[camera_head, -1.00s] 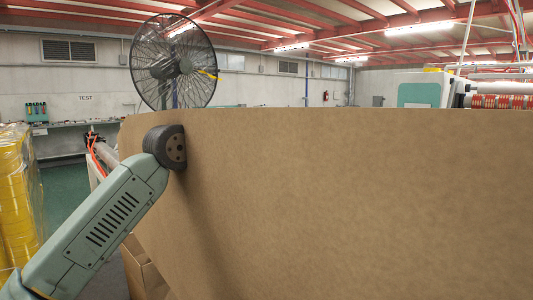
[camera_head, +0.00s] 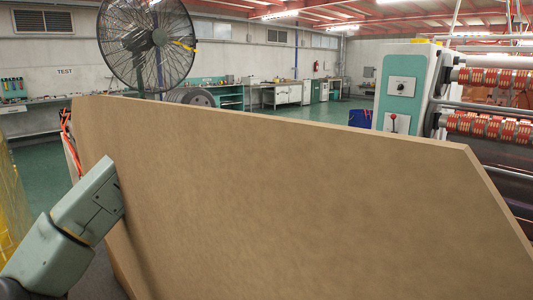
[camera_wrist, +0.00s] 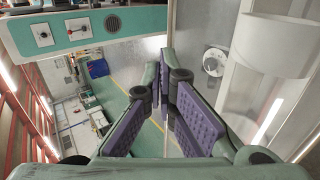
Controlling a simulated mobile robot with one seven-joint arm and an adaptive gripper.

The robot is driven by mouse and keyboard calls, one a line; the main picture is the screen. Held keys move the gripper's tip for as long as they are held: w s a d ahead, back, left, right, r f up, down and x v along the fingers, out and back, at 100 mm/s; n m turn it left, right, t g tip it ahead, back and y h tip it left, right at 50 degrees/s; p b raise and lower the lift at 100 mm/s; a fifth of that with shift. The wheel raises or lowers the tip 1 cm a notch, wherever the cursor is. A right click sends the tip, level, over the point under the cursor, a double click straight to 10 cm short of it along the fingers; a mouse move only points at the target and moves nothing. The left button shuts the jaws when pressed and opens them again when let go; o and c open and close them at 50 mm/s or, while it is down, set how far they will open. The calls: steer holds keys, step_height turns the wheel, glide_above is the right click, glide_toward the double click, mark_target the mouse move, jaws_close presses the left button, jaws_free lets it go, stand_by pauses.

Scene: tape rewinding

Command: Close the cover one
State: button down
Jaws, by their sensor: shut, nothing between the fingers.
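A large brown cardboard-like flap (camera_head: 290,190), which I take to be the cover, fills most of the head view. It stands tilted, with its top edge sloping down to the right. My arm reaches up to its left part from the lower left. My gripper is hidden behind the flap in the head view. The wrist view shows my gripper (camera_wrist: 167,85) with its purple-padded fingers shut and nothing held between them. I cannot make out the flap in the wrist view, nor whether the arm touches it.
A teal and white machine (camera_head: 404,85) with red-banded rollers (camera_head: 490,78) stands at the right. A fan (camera_head: 147,42) stands behind the flap at the left. Yellow wrapped stock (camera_head: 12,210) is at the left edge. Open green floor lies beyond the flap.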

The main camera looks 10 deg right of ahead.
mark_target(272, 173)
steer(key=shift+w+d+f, duration=0.3)
steer(key=shift+d+f, duration=0.1)
steer(key=shift+f, duration=0.3)
steer(key=shift+w+d+f+g+y, duration=0.15)
steer(key=shift+d+f+g+y, duration=0.1)
steer(key=shift+f+g+y, duration=0.35)
steer(key=shift+w+d+f, duration=0.1)
steer(key=shift+f, duration=0.75)
